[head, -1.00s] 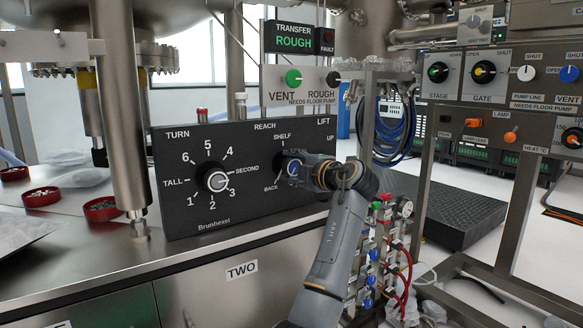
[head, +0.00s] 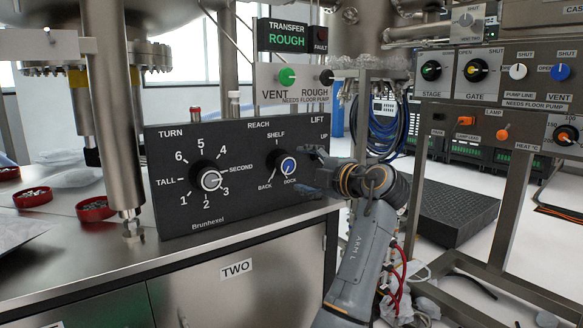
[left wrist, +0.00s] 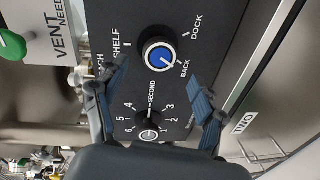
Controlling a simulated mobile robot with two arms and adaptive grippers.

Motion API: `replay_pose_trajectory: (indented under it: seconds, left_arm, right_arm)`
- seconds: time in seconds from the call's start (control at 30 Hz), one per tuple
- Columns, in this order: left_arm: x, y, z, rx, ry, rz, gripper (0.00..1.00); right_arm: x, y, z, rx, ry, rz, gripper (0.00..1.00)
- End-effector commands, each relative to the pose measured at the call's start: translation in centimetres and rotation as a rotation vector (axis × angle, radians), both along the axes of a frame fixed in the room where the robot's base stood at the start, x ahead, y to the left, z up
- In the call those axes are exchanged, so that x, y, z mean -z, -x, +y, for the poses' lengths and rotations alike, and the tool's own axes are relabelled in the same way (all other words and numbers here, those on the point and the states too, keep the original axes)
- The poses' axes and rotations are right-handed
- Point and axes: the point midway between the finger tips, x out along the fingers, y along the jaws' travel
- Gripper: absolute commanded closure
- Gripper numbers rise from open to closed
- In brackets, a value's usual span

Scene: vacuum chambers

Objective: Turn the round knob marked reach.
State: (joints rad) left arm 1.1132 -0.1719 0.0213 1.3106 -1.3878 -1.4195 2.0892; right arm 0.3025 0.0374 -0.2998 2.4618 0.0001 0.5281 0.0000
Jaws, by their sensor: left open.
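The reach knob (head: 287,166) is round with a blue face, under the word REACH on the black Brunhexel panel (head: 237,203). SHELF is above it, BACK at lower left and DOCK at lower right. Its white line appears to point toward BACK. The knob also shows in the left wrist view (left wrist: 160,57), where the panel appears turned sideways. My left gripper (head: 314,171) is open and empty, just right of the knob and apart from it. In the left wrist view its two fingers (left wrist: 157,76) stand either side of the knob's line, not touching it. My right gripper is not in view.
The numbered TURN knob (head: 210,179) is left of the reach knob on the same panel. A VENT and ROUGH panel (head: 305,83) stands above and behind. A steel post (head: 115,130) rises from the bench at left. Red dishes (head: 95,209) lie beyond it.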

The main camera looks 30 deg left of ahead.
Motion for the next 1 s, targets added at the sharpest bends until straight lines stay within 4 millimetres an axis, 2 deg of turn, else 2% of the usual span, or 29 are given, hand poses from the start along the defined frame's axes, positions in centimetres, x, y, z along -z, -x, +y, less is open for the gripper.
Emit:
replay_pose_trajectory:
  seconds: [0.1,0.3,1.0]
  left_arm:
    - [-0.2,0.8,-2.0,0.002,0.001,-0.001,0.3]
    - [-0.3,1.5,-3.7,0.001,0.0,0.0,0.3]
    - [-0.4,1.5,-3.8,0.0,0.0,0.0,0.3]
  right_arm:
    - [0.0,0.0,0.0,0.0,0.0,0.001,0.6]
    - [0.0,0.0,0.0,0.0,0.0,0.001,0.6]
    - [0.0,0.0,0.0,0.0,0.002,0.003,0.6]
